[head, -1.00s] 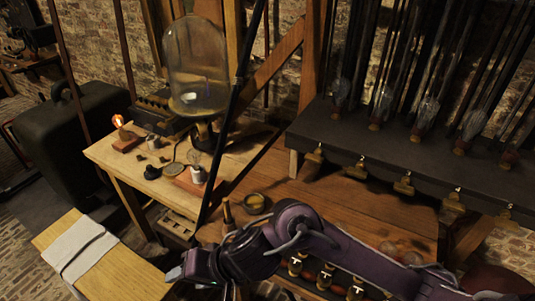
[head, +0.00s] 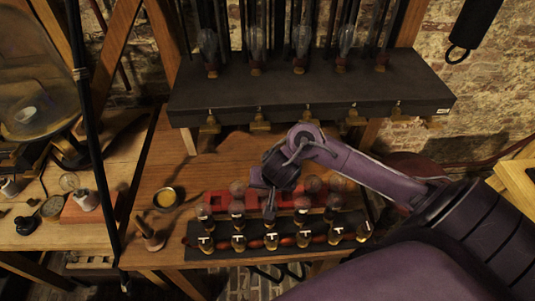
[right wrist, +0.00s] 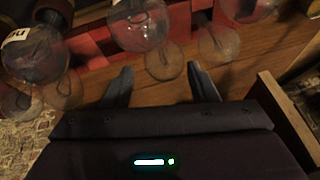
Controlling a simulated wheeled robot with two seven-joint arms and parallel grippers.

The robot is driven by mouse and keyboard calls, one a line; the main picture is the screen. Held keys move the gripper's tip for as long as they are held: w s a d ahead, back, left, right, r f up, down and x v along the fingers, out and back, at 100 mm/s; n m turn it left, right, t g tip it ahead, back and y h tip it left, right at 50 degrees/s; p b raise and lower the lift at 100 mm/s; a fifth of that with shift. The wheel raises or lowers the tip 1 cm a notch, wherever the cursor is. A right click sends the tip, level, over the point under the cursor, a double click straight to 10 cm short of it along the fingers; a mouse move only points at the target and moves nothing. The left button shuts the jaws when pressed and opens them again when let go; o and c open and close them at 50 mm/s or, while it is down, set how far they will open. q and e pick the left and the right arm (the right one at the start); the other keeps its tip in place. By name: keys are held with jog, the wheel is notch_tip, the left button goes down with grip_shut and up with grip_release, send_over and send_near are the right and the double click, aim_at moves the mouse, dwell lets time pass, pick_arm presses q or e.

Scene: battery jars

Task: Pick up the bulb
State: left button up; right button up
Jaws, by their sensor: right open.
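Several clear round glass bulbs (head: 313,184) with dark or brass bases stand at a red rack (head: 217,199) on the wooden bench. I cannot tell which one the task means. In the right wrist view, a large bulb (right wrist: 138,25) is at the top centre, and a smaller one (right wrist: 165,60) lies just beyond the fingers. My right gripper (head: 270,208) points down over the rack among the bulbs. Its two fingers (right wrist: 163,84) are apart with no bulb held between them. The gripper and wrist hide part of the rack. My left gripper is not in view.
A dark shelf (head: 300,92) with hanging brass clips runs behind the bench. A row of brass fittings with white tags (head: 239,244) lines the front. A small bowl (head: 168,197) and a wooden-handled tool (head: 149,237) stand left. A black pole (head: 92,150) rises at left.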

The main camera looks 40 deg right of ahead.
jog(key=x, duration=0.1)
jog(key=b+x, duration=0.1)
jog(key=shift+w+a+f, duration=0.2)
jog(key=shift+w, duration=0.05)
jog(key=b+x, duration=0.1)
jog(key=x, duration=0.2)
jog(key=shift+w+d+f+b, duration=0.2)
jog(key=shift+w+d+b, duration=0.05)
jog(key=shift+b, duration=0.15)
jog(key=shift+w+f, duration=0.15)
jog(key=shift+f, duration=0.05)
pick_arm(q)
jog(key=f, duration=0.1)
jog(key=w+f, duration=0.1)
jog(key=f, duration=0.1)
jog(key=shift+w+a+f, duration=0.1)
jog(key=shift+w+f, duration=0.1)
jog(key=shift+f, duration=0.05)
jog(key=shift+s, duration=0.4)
pick_arm(e)
jog(key=c, duration=0.7)
